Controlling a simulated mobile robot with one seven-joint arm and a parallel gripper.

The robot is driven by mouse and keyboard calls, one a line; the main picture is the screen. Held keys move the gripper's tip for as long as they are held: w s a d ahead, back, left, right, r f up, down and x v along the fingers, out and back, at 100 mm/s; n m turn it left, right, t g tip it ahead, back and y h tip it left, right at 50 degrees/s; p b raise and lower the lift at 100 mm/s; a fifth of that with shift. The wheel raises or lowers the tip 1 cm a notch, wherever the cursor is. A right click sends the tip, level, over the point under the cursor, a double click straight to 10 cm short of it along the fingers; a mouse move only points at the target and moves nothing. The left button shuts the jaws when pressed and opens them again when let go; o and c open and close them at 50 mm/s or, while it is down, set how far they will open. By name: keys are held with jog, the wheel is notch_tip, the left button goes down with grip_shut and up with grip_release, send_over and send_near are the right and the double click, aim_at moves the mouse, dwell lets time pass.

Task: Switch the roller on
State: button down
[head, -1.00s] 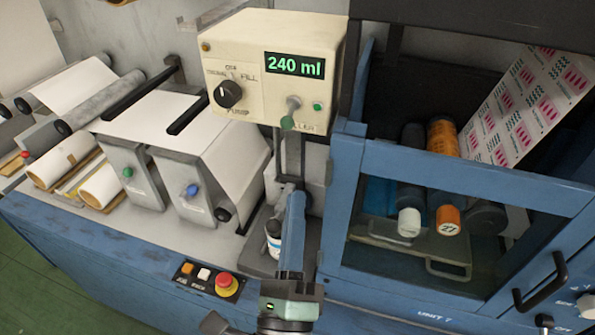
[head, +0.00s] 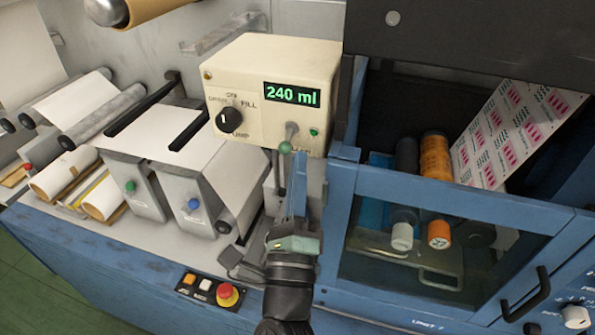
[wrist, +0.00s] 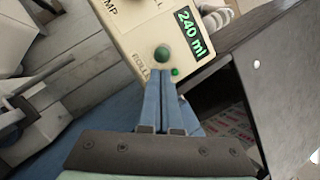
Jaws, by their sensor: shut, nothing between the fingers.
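The cream control box (head: 240,88) has a green display reading 240 ml, a black rotary knob (head: 229,119) and a small lever (head: 290,132) with a green ball tip (head: 285,147). The lever hangs tilted downward, above a partly hidden label that reads "ROLL…" in the wrist view. A small green lamp (head: 314,132) sits right of it; I cannot tell if it is lit. My gripper (head: 299,155) is shut and empty, its blue fingers pointing up just below and right of the ball. In the wrist view the ball (wrist: 163,54) lies just beyond the fingertips (wrist: 166,76); contact is unclear.
A blue-framed cabinet (head: 450,194) with a handle (head: 530,300) stands close on the right. Grey stands with a green knob (head: 130,187) and a blue knob (head: 193,204) are at left. A red stop button (head: 227,294) is on the front edge.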

jog(key=shift+s+a+r+p, duration=0.1)
jog(key=shift+s+r+p, duration=0.2)
jog(key=shift+r+p, duration=0.25)
dwell(0.5)
jog(key=shift+r, duration=0.15)
jog(key=shift+s+a+r+p, duration=0.1)
jog(key=shift+s+r+p, duration=0.05)
jog(key=shift+r+p, duration=0.35)
jog(key=shift+s+r+p, duration=0.15)
jog(key=shift+r+p, duration=0.25)
jog(key=shift+r, duration=0.1)
